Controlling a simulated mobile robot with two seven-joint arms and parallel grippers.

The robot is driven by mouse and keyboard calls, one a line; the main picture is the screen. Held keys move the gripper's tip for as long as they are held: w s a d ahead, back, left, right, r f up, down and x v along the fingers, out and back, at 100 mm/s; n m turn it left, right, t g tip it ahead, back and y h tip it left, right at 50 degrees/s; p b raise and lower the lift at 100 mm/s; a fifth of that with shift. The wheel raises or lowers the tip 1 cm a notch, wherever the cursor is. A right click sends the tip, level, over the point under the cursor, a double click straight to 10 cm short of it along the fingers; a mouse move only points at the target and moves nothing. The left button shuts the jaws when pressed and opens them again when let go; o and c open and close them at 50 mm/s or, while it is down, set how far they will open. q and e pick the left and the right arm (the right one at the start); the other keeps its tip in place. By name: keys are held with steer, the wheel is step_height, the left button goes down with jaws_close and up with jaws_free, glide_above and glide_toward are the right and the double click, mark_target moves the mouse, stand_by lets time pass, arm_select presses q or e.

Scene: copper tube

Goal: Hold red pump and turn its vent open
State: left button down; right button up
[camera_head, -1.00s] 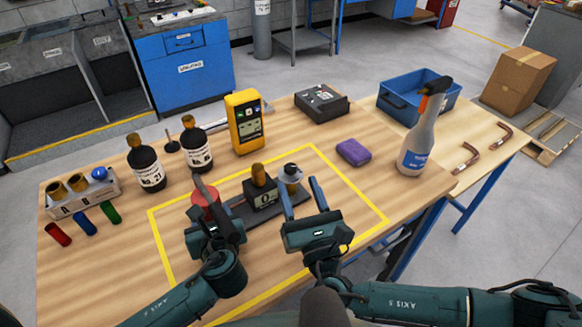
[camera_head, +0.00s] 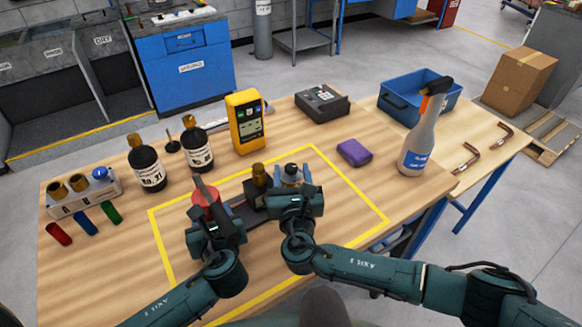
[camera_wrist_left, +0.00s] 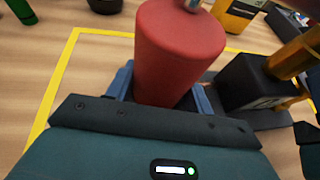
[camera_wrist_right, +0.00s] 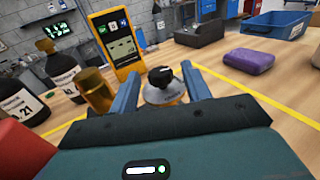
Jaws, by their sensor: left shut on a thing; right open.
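The red pump (camera_wrist_left: 180,55) is a red cylinder in the left wrist view, its top partly out of frame. My left gripper (camera_wrist_left: 160,85) is shut on it, one blue finger on each side; the pump also shows in the head view (camera_head: 205,208). Right of it on a dark base stands a black block with a brass top (camera_head: 260,175). The vent (camera_wrist_right: 162,85) appears to be the grey disc with a black knob at the base's far end. My right gripper (camera_wrist_right: 165,88) is open, its fingers on either side of that knob without visibly closing on it.
A yellow meter (camera_head: 246,122) and two dark bottles (camera_head: 147,168) stand behind. A purple block (camera_head: 354,152) lies right of the fixture, and a spray bottle (camera_head: 416,145) stands farther right. Yellow tape (camera_head: 355,195) frames the work area, with bare wood at its right.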

steer(key=shift+w+a, duration=0.15)
steer(key=shift+w, duration=0.85)
steer(key=c, duration=0.9)
steer(key=shift+c, duration=0.2)
steer(key=shift+n+y, duration=0.3)
steer(key=shift+y, duration=0.1)
steer(key=n+g+y, duration=0.1)
steer(key=y, duration=0.1)
steer(key=shift+n+y, duration=0.4)
steer(key=shift+n+g+y, duration=1.4)
steer(key=shift+n+y, duration=0.3)
steer(key=shift+y, duration=0.6)
